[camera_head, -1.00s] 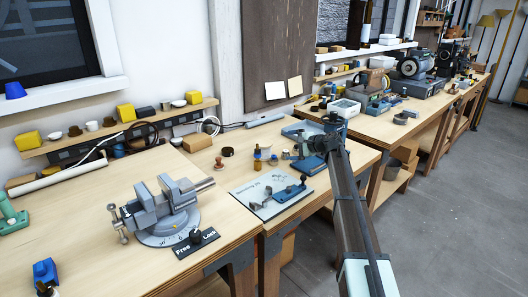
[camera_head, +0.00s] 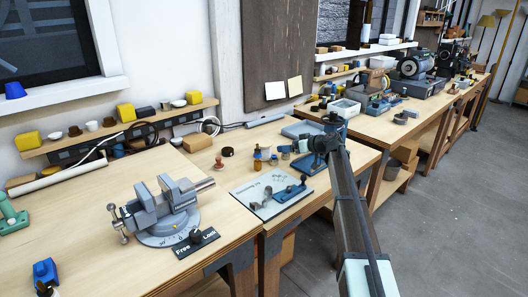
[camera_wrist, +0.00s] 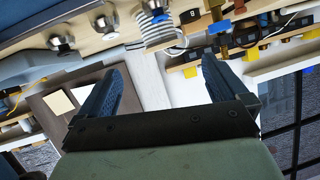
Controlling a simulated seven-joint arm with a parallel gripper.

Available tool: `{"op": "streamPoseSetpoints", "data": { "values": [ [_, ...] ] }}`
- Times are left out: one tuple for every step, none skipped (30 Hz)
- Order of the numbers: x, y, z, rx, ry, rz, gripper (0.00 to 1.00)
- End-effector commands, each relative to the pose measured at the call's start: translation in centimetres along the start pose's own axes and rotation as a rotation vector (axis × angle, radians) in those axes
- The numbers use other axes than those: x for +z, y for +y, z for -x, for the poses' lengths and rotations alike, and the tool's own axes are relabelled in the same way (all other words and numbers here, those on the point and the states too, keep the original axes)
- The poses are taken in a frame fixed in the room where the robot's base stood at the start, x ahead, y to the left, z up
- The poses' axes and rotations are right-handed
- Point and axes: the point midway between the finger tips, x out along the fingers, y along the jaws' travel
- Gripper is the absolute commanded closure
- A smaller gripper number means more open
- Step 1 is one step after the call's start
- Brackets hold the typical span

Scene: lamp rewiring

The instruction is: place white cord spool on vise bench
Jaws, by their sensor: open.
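The vise bench (camera_head: 90,225) is the wooden bench at the left of the head view, with a grey vise (camera_head: 165,212) on its round base near the front right edge. A white ribbed coil (camera_wrist: 158,32), which looks like the white cord spool, shows at the top of the wrist view, beyond my fingertips. I cannot surely pick it out in the head view. My gripper (camera_wrist: 160,72) is open, with nothing between its fingers. In the head view my arm reaches over the middle bench, and its fingers are hard to make out.
A Free/Lock plate (camera_head: 197,242) lies before the vise. A light board with small metal parts (camera_head: 268,193) lies on the middle bench, with small jars (camera_head: 258,160) behind it. A blue clamp-like thing (camera_head: 45,270) stands at the left front. Bare wood lies left of the vise.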

Motion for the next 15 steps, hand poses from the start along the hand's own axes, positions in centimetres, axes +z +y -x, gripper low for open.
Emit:
{"op": "streamPoseSetpoints", "data": {
  "values": [
    [0.0, 0.0, 0.0, 0.000, 0.000, 0.044, 0.00],
    [0.0, 0.0, 0.0, 0.000, 0.000, 0.069, 0.00],
    [0.0, 0.0, 0.0, 0.000, 0.000, 0.096, 0.00],
    [0.0, 0.0, 0.0, 0.000, 0.000, 0.112, 0.00],
    [0.0, 0.0, 0.0, 0.000, 0.000, 0.126, 0.00],
    [0.0, 0.0, -0.1, 0.000, 0.000, 0.138, 0.00],
    [0.0, 0.0, -0.1, 0.000, 0.000, 0.145, 0.00],
    [0.0, 0.0, -0.2, 0.000, 0.000, 0.150, 0.00],
    [0.0, 0.0, -0.4, -0.001, 0.000, 0.153, 0.00],
    [0.0, 0.0, -0.6, -0.001, 0.000, 0.154, 0.00],
    [0.0, 0.0, -0.9, -0.001, 0.000, 0.154, 0.00],
    [0.0, 0.1, -1.3, -0.001, -0.001, 0.153, 0.00],
    [0.0, 0.1, -1.6, -0.002, -0.001, 0.153, 0.00],
    [-0.1, 0.1, -2.0, -0.002, -0.001, 0.153, 0.00],
    [-0.1, 0.1, -2.6, -0.002, -0.001, 0.152, 0.00]
  ]
}}
